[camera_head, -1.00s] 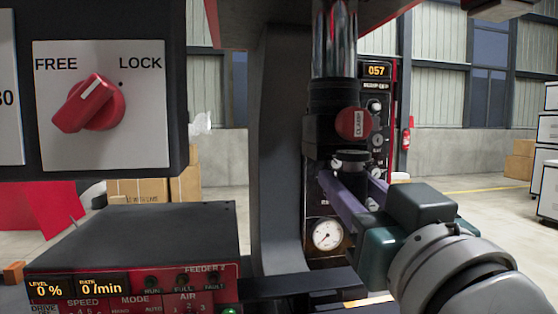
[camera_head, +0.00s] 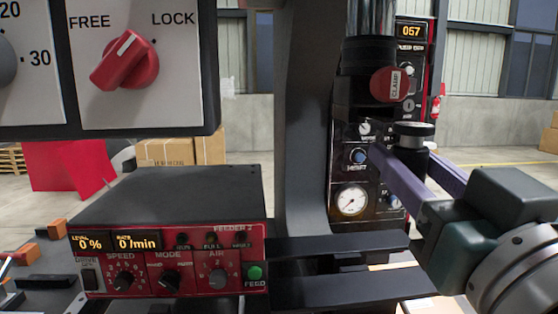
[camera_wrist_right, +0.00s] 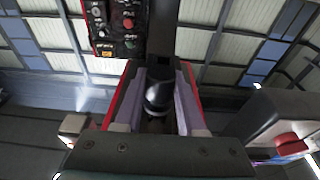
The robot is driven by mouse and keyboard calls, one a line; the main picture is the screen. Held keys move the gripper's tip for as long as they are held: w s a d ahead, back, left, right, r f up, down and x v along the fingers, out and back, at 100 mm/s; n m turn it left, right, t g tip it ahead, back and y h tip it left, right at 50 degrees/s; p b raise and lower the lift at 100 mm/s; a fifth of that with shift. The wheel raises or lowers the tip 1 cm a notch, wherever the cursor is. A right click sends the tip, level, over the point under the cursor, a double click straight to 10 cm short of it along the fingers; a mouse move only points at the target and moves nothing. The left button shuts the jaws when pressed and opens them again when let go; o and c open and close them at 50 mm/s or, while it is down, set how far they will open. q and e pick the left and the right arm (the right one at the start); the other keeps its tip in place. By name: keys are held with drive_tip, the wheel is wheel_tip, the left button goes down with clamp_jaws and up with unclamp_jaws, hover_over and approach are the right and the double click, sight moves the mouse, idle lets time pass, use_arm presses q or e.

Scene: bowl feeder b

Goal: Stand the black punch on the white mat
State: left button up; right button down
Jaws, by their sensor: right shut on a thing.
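The black punch (camera_head: 413,146) has a shiny dark round top and stands upright between the fingers of my right gripper (camera_head: 409,158). The gripper is shut on it. In the head view the punch is below and to the right of the black ram head with the red CLAMP knob (camera_head: 390,84), with a visible gap. In the right wrist view the punch (camera_wrist_right: 157,97) shows between the two pale purple fingers. I cannot make out the white mat in these frames. My left gripper is not in view.
The press column (camera_head: 305,120) rises behind and left of the punch, with a gauge panel (camera_head: 351,200) behind. A red-fronted feeder box (camera_head: 168,255) stands at lower left. A hanging panel with a FREE/LOCK switch (camera_head: 125,58) fills the upper left. Dark bars (camera_head: 340,290) lie below the gripper.

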drive_tip(key=s+d, duration=0.3)
drive_tip(key=s, duration=0.5)
drive_tip(key=s+r+p, duration=0.2)
drive_tip(key=r+p, duration=1.5)
drive_tip(key=p, duration=0.1)
drive_tip(key=s+r+p, duration=0.3)
drive_tip(key=r+p, duration=1.4)
drive_tip(key=p, duration=0.1)
drive_tip(key=shift+s+p, duration=0.3)
drive_tip(key=shift+p, duration=0.05)
